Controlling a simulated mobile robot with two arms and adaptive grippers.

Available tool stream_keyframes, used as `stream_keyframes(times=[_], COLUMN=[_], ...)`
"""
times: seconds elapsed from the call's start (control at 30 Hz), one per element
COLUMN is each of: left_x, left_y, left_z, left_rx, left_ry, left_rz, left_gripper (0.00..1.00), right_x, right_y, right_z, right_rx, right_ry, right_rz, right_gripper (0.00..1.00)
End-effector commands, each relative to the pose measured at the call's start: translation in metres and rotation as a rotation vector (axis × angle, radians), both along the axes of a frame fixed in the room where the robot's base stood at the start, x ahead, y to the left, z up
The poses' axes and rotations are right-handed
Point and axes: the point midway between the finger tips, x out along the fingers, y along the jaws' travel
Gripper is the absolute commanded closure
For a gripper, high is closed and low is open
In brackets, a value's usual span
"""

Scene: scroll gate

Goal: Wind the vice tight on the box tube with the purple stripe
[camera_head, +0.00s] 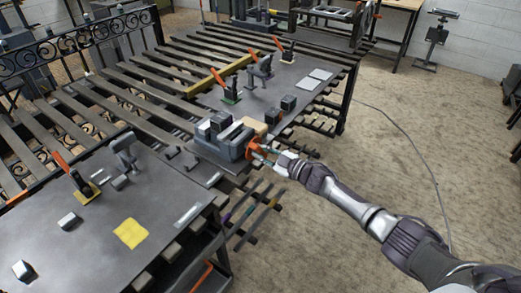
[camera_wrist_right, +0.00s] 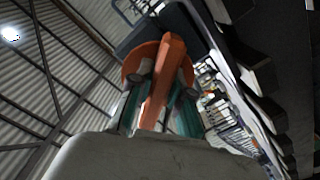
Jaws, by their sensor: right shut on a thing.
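The grey vice (camera_head: 232,150) is on the edge of the table. Its orange handle (camera_head: 253,148) faces my right arm. My right gripper (camera_head: 267,154) is shut on the handle. In the right wrist view the orange handle (camera_wrist_right: 165,80) lies between the two fingers (camera_wrist_right: 158,105), in front of a round orange part (camera_wrist_right: 138,64). A bar with a purple mark (camera_head: 227,217) sticks out below the table's edge, beside similar bars with other colours. I cannot tell what is between the vice jaws. My left gripper is out of view.
Small dark blocks (camera_head: 289,102) and orange-handled clamps (camera_head: 232,90) stand on the far tabletop. A yellow square (camera_head: 131,233) lies on the near tabletop. Slatted bars (camera_head: 130,95) span the left. The floor (camera_head: 400,130) at right is mostly clear, with a cable (camera_head: 425,165).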

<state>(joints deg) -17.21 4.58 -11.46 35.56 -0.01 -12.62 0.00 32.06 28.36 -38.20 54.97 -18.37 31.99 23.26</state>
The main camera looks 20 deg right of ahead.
Motion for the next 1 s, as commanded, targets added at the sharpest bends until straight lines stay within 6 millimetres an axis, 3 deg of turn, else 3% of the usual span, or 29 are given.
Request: stream_keyframes(times=[0.4,0.97,1.0], left_x=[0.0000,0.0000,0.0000], left_y=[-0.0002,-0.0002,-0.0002], left_z=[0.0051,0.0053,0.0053], left_rx=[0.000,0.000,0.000], left_ry=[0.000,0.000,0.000], left_rz=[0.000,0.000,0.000], left_gripper=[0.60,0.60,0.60], right_x=[-0.0024,-0.0032,-0.0031], right_y=[-0.0012,-0.0007,-0.0007], right_z=[-0.0050,-0.0066,-0.0066], right_rx=[0.144,0.162,0.162], right_ry=[0.123,0.140,0.140], right_rz=[-0.003,-0.002,-0.002], right_gripper=[1.00,1.00,0.75])
